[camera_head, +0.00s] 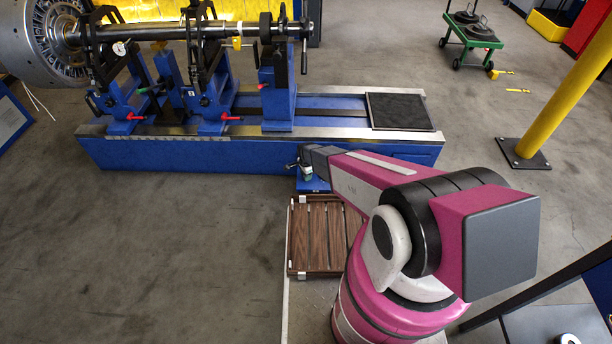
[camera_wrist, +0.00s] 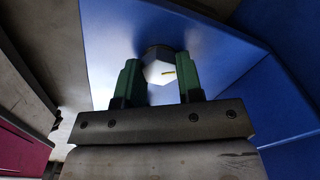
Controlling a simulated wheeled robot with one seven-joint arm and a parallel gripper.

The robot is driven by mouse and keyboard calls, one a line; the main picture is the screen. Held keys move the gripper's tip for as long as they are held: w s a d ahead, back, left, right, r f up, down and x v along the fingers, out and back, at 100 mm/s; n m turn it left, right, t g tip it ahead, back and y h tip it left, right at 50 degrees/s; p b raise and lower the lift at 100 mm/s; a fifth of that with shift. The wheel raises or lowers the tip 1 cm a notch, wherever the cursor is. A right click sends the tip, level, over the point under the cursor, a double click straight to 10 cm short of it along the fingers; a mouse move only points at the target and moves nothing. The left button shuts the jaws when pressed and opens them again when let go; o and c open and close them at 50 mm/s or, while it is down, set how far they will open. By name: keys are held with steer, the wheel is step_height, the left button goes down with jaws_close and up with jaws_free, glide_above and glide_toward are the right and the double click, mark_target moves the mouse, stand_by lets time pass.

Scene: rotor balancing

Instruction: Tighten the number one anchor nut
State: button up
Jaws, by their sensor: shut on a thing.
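In the head view my gripper (camera_head: 306,172) is low at the front of the blue machine bed, over a small blue foot plate (camera_head: 314,185). I see no number on the nut.
The blue balancing machine bed (camera_head: 200,155) carries the stands and a long shaft with a bladed rotor. A slatted wooden pallet (camera_head: 318,255) lies near my arm. A yellow post (camera_head: 565,95) stands at right.

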steer(key=m, duration=0.5)
steer(key=shift+m, duration=0.4)
stand_by(0.4)
steer(key=o, duration=0.9)
steer(key=shift+o, duration=0.2)
step_height(320, 180, up, 11)
